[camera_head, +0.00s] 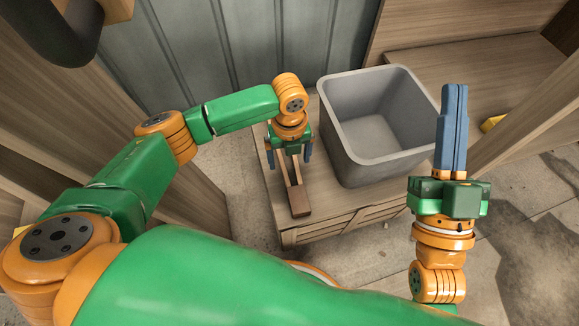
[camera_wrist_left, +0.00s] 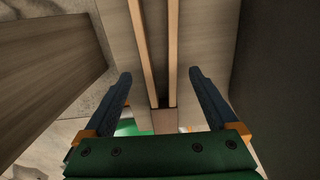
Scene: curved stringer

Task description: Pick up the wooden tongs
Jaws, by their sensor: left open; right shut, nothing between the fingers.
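The wooden tongs (camera_head: 299,196) lie on the wooden crate, with a darker block joining their two arms at the end toward the crate's front edge. In the left wrist view the tongs (camera_wrist_left: 148,58) show as two thin parallel strips meeting at that block. My left gripper (camera_head: 289,155) is open and points down over the tongs, and it hides their far part in the head view. In the left wrist view its fingers (camera_wrist_left: 160,74) stand apart on either side of both strips, with gaps between. My right gripper (camera_head: 455,90) is shut and empty, away to the right.
A grey open bin (camera_head: 368,158) stands on the right part of the wooden crate (camera_head: 334,207), close to my left gripper. A corrugated metal wall (camera_head: 225,45) is behind. Wooden panels stand at the left and right. Concrete floor lies in front of the crate.

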